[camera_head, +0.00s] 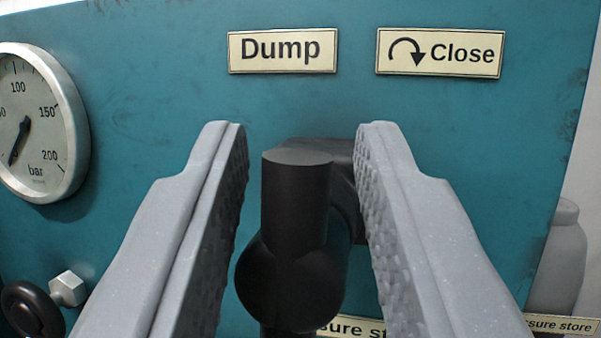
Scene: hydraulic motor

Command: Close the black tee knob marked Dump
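The black tee knob (296,215) stands out from a teal panel, below a plate marked Dump (282,50). Its bar is upright in the picture, with a rounded hub lower down. My gripper (300,150) is open, with one grey finger on each side of the knob. I cannot tell whether either finger touches the hub. A plate marked Close (440,53) with a clockwise curved arrow is to the right of the Dump plate.
A pressure gauge (35,125) in bar is at the left, its needle near the low end. A black round knob (32,310) with a metal fitting (68,288) is below it. A partly hidden label (352,328) and a grey cylinder (560,260) are lower right.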

